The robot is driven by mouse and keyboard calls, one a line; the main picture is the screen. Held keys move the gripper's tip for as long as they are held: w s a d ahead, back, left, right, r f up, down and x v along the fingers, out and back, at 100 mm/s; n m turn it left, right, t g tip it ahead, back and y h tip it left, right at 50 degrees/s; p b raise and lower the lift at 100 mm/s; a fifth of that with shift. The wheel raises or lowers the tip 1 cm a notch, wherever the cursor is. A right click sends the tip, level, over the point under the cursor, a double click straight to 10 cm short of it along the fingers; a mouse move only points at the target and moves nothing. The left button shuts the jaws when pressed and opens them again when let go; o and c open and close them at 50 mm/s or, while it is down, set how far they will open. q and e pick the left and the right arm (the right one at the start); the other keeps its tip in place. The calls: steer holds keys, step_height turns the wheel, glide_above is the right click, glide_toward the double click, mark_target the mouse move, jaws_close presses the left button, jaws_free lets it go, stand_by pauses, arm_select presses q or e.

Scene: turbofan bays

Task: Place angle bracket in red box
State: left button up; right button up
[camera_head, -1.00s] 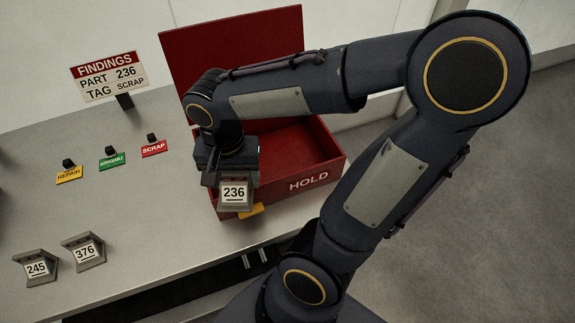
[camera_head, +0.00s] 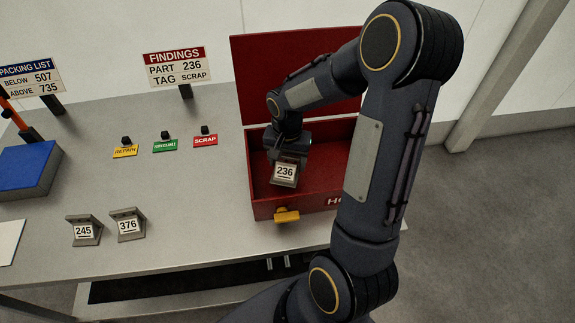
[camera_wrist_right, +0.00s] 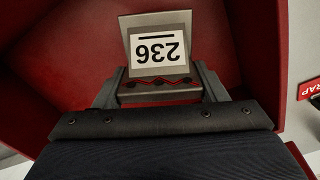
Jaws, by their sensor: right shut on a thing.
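The angle bracket labelled 236 (camera_head: 285,174) is held by my right gripper (camera_head: 287,160) over the open red box (camera_head: 257,180), within its walls. In the right wrist view the bracket (camera_wrist_right: 160,45) sits between the two fingers of the right gripper (camera_wrist_right: 158,90), with red box walls around it. I cannot tell whether the bracket touches the box floor. The box lid stands open at the back, and my right arm hides part of the box. My left gripper is not in view.
Brackets 245 (camera_head: 84,231) and 376 (camera_head: 127,224) stand on the grey table. Repair (camera_head: 125,151), serviceable (camera_head: 165,146) and scrap (camera_head: 205,140) tags lie behind. A findings sign (camera_head: 176,68) reads part 236, scrap. A blue block (camera_head: 25,170) is at the left. A yellow latch (camera_head: 286,215) is on the box front.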

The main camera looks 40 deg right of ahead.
mark_target(287, 168)
steer(key=shift+w+d+f, duration=0.1)
steer(key=shift+f, duration=1.6)
steer(key=shift+f, duration=0.1)
steer(key=o, duration=1.2)
